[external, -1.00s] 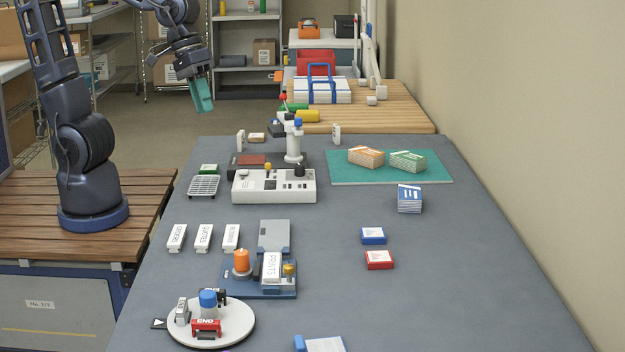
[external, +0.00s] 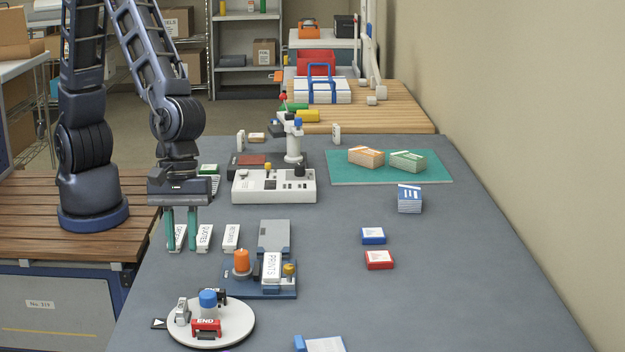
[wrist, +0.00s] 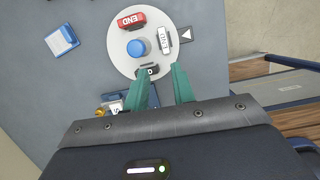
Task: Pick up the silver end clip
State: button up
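The silver end clip (external: 182,311) stands at the left side of a round white turntable (external: 240,325) at the table's near left. In the wrist view the silver clip (wrist: 164,40) lies beyond my fingertips, near the turntable's rim. A red END clip (external: 206,327) and a black clip (external: 213,293) share the turntable, around a blue knob (external: 208,299). My gripper (external: 181,248) is open and empty, pointing down above the table, behind the turntable in the external view. In the wrist view my green fingers (wrist: 164,76) are spread, and the left one is close to the black clip in the picture.
White labelled blocks (external: 231,237) stand beside my fingers. A blue fixture (external: 283,291) with an orange knob (external: 241,260) stands behind the turntable to the right. A black arrow marker (external: 158,323) sits at the turntable's left edge. The table's right side is mostly clear.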

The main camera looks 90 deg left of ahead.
aim_at(181, 304)
jog(key=shift+s+d+x, duration=0.1)
jog(key=shift+s+x, duration=0.05)
jog(key=shift+x, duration=1.8)
jog(key=shift+s+d+x, duration=0.1)
jog(key=shift+x, duration=1.9)
jog(key=shift+s+d+x, duration=0.1)
jog(key=shift+s+x, duration=0.05)
jog(key=shift+x, duration=1.8)
jog(key=shift+a, duration=0.1)
grip_shut()
